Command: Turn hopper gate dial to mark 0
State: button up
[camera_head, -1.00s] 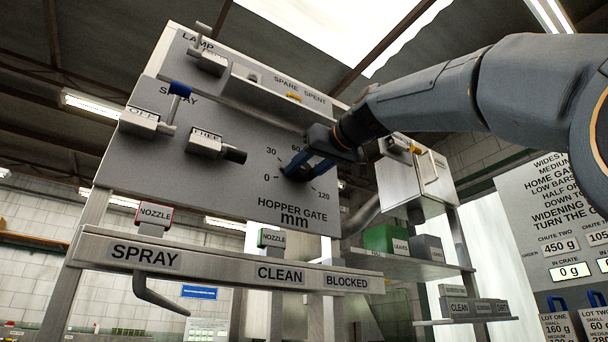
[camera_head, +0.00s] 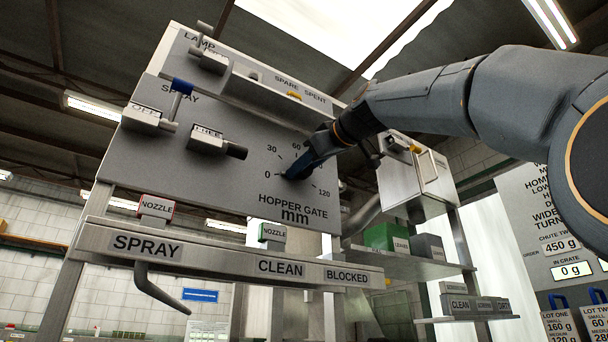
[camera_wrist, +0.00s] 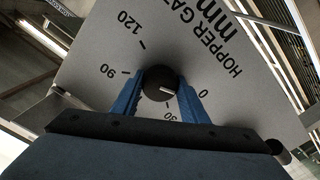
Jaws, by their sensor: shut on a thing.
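The hopper gate dial (camera_wrist: 158,84) is a round black knob on the grey panel, with a white pointer line. In the wrist view the line points right, roughly toward the 0 figure; I cannot tell whether it is exactly on the mark. My gripper (camera_wrist: 161,90) is shut on the dial, one blue finger on each side of it. In the head view my gripper (camera_head: 302,168) reaches the panel from the right and covers most of the dial. The figures 0, 30, 60 and 120 show around it there.
A SPRAY lever (camera_head: 178,95) and FREE knob (camera_head: 218,145) stick out of the panel left of the dial. A ledge with NOZZLE blocks (camera_head: 157,207) runs below. A pale box (camera_head: 415,172) stands right of the panel, above a shelf with a green bin (camera_head: 385,237).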

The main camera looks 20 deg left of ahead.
jog(key=shift+f, duration=0.1)
jog(key=o, duration=1.1)
jog(key=shift+b+v, duration=1.05)
jog(key=shift+v, duration=2.8)
